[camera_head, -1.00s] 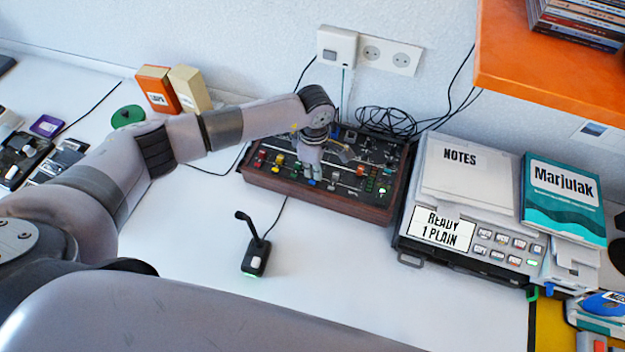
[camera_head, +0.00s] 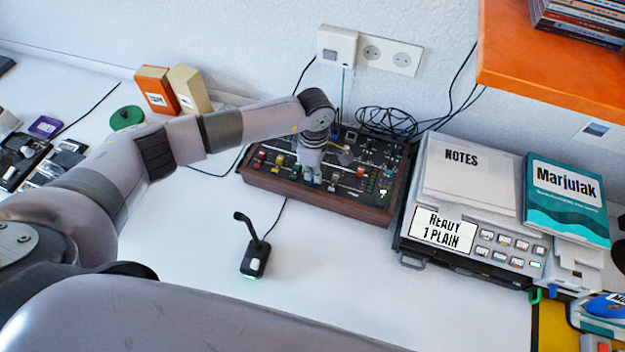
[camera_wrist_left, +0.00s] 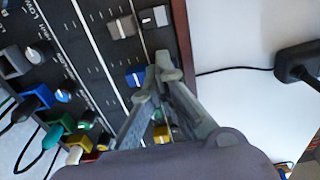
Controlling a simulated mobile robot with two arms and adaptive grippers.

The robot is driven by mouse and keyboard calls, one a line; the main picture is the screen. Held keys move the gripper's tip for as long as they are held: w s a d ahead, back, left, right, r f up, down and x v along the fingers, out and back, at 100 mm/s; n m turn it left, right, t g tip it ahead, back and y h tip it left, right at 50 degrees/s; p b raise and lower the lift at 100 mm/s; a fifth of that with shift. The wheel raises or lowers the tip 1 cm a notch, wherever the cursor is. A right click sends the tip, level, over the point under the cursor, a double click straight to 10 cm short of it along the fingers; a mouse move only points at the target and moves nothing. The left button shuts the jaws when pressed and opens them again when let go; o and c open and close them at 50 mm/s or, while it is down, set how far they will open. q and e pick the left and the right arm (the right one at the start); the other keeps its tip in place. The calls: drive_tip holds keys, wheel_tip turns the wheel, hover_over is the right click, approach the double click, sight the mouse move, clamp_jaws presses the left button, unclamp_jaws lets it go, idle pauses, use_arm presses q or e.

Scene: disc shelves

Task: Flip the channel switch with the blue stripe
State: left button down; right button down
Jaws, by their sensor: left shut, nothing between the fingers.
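The mixing console (camera_head: 320,201), a dark panel in a wooden frame, stands at the back middle of the desk in the head view. My left gripper (camera_head: 312,178) points down over its front part, with the fingers shut and empty. In the left wrist view the fingertips (camera_wrist_left: 162,72) are close beside a blue slider cap (camera_wrist_left: 137,78) with a pale line. I cannot tell whether they touch it. A yellow cap (camera_wrist_left: 162,133) is partly behind the fingers. Two grey caps (camera_wrist_left: 122,27) lie beyond them. I cannot clearly make out a blue-striped switch. My right gripper is not in view.
A small desk microphone (camera_head: 254,258) stands in front of the console. A grey machine (camera_head: 478,255) with notes and a book on it is close to the right. Loose black cables (camera_head: 385,121) lie behind. An orange shelf (camera_head: 550,70) overhangs at upper right.

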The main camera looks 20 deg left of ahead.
use_arm(q)
drive_tip(key=shift+r+p, duration=1.75)
drive_tip(key=shift+r, duration=1.65)
drive_tip(key=shift+f, duration=0.1)
